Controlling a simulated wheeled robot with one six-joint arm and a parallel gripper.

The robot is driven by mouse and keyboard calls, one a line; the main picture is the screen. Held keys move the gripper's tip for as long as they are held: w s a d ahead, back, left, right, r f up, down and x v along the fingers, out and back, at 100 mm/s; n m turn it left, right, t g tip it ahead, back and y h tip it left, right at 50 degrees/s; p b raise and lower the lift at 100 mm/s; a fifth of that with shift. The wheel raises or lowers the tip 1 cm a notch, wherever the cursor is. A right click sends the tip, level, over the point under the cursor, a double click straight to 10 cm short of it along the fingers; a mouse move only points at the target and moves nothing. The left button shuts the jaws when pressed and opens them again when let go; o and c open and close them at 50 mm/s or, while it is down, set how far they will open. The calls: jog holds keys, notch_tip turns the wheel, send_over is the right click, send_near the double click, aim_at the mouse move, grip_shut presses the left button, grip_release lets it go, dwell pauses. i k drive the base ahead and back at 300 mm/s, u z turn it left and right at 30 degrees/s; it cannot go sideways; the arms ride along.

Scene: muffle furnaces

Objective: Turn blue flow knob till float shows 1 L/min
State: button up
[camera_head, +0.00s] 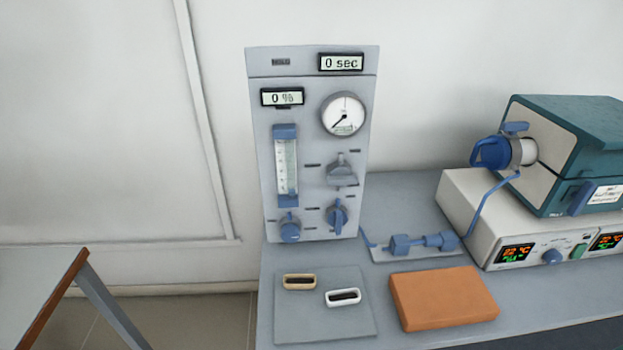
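The grey flow panel (311,220) stands upright at the back of the bench. On its left side is the flowmeter tube (286,165) with blue end blocks; the float's height is too small to read. The round blue flow knob (290,230) sits just below the tube. A second blue knob with a pointer (337,217) is to its right, and a grey valve handle (342,172) is above that. A round dial gauge (344,114) is at the upper right. The displays read 0 % (282,97) and 0 sec (341,62). My gripper is not in view.
A teal and white tube furnace (565,160) stands on the right, joined by a blue hose (485,212) to blue fittings (420,244). An orange block (442,297) and a grey mat (310,328) with two small boats lie in front.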

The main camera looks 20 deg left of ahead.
aim_at(290, 234)
jog(key=u, duration=1.05)
jog(key=k, duration=0.5)
jog(key=z, duration=0.95)
jog(key=i, duration=0.95)
jog(key=u, duration=0.75)
